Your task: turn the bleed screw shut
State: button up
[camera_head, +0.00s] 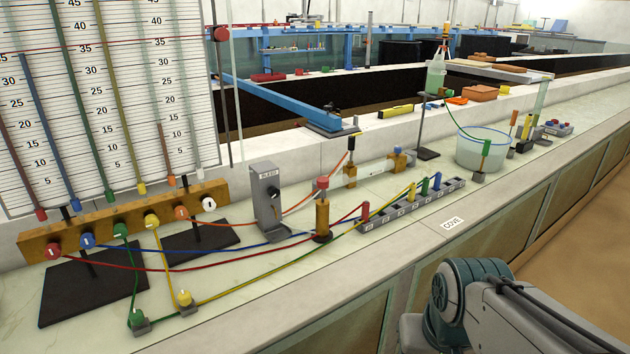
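A grey upright block (264,205) with a small label that seems to read "BLEED" stands on the pale bench, just right of the wooden manifold. A small dark knob (273,192) sits on its face and looks like the bleed screw. It is too small to tell how far it is turned. An orange tube runs from near the block up to the right. Part of my own arm shows at the lower right, well away from the block. My gripper is out of view.
A wooden manifold (130,222) with several coloured knobs stands at the left, before the scale boards. Coloured tubes cross the bench to a grey connector strip (410,209). A wooden post with a red top (322,208) stands close right of the block. The front ledge is mostly clear.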

aim_at(273, 192)
jog(key=i, duration=0.6)
jog(key=u, duration=0.75)
jog(key=i, duration=0.4)
jog(key=u, duration=0.5)
